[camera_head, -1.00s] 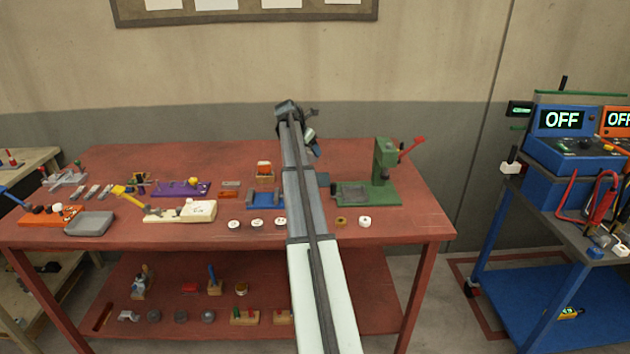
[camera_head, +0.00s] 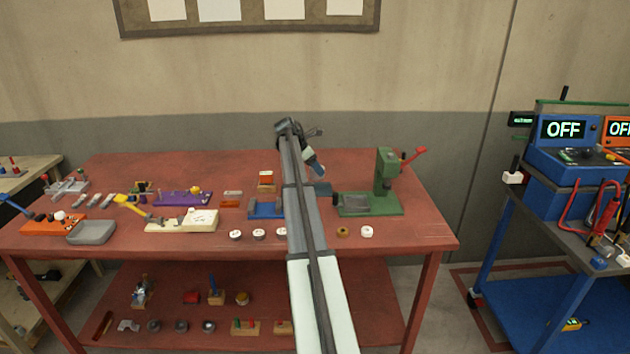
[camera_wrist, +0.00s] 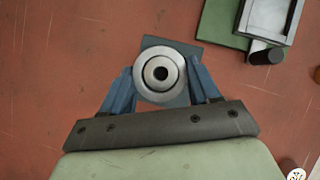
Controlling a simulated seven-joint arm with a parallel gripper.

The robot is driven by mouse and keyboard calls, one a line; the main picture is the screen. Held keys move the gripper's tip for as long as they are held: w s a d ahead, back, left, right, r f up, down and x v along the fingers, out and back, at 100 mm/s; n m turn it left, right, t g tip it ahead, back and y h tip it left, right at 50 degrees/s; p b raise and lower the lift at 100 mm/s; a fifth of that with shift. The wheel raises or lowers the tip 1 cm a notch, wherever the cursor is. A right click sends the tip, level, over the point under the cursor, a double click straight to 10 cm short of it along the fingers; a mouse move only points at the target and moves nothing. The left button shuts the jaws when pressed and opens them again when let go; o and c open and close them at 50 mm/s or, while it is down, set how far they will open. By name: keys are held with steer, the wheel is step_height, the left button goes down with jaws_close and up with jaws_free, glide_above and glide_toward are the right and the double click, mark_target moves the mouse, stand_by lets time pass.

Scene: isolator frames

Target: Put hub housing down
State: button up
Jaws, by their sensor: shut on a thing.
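The hub housing (camera_wrist: 146,83) is a round silvery metal ring with a dark centre hole. In the wrist view it sits between the blue fingers of my gripper (camera_wrist: 161,80), which is shut on it. A flat grey-blue plate (camera_wrist: 160,42) on the red table shows behind and below the housing. I cannot tell whether the housing touches the plate. In the head view my gripper (camera_head: 320,174) is low over the table, just left of the green press, and the housing cannot be made out there. The plate (camera_head: 323,188) shows partly beside my arm.
The green press (camera_head: 383,185) with a red lever stands close on the right. A blue fixture (camera_head: 265,208) lies left of my arm. Small round parts (camera_head: 259,235) line the front edge of the red table (camera_head: 220,171). The table's back area is clear.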

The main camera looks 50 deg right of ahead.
mark_target(312, 174)
steer(key=shift+f, duration=2.6)
steer(key=shift+f, duration=0.1)
steer(key=o, duration=1.3)
steer(key=shift+o, duration=0.2)
steer(key=v, duration=1.2)
